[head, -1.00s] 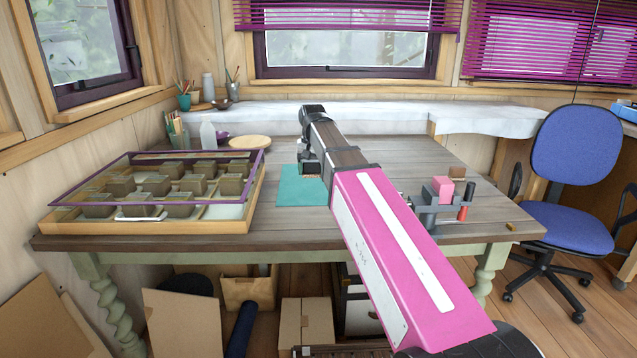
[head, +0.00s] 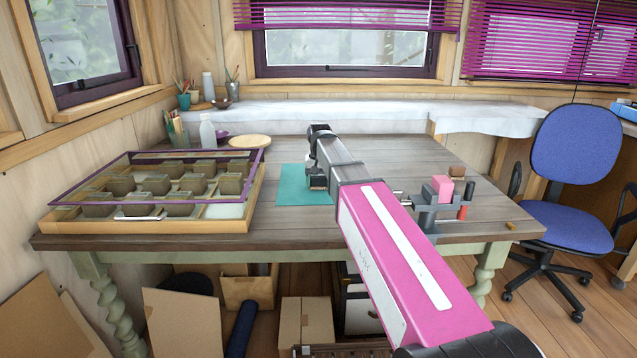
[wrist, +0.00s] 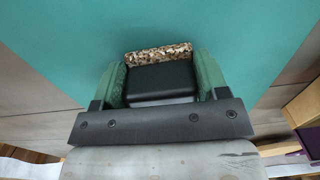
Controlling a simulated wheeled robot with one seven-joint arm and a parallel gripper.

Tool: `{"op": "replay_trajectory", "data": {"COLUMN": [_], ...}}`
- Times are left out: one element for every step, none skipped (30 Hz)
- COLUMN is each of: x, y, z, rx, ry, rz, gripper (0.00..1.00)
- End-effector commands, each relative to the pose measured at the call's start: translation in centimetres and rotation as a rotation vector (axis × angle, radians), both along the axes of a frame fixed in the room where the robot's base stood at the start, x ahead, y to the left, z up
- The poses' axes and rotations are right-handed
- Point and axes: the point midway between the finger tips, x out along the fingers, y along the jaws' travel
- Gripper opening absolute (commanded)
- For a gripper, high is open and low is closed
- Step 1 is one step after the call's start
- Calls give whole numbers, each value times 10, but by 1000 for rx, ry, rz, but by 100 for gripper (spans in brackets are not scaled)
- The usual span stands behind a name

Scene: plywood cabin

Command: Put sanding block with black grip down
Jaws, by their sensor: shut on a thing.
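The sanding block with black grip (wrist: 160,80) is between the fingers of my gripper (wrist: 163,78) in the wrist view. It has a black body and a speckled brown strip along its far edge. The green fingers are shut on its two sides. Beneath it in that view is a teal mat (wrist: 70,35). In the head view my gripper (head: 318,186) is low over the right part of the teal mat (head: 293,193) on the table. The arm mostly hides the block there. I cannot tell whether the block touches the mat.
A wooden display case (head: 150,226) with a purple-framed lid and several blocks stands left on the table (head: 380,152). A grey stand (head: 428,212) with a pink block (head: 442,187) is to the right. A round wooden board (head: 250,141) and a bottle (head: 207,132) are behind.

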Motion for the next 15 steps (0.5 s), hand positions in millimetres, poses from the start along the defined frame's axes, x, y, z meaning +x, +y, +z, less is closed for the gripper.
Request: {"op": "replay_trajectory", "data": {"x": [0,0,0,0,0,0,0,0,0,0,0,0,0,0,0], "y": [0,0,0,0,0,0,0,0,0,0,0,0,0,0,0], "z": [0,0,0,0,-1,-2,-2,-2,-2,-2,-2,-2,-2,-2,-2], "rx": [0,0,0,0,0,0,0,0,0,0,0,0,0,0,0], "ry": [0,0,0,0,0,0,0,0,0,0,0,0,0,0,0], "rz": [0,0,0,0,0,0,0,0,0,0,0,0,0,0,0], "gripper": [37,37,37,37,37,37,70,80,93,93,93,93,93,93,93]}}
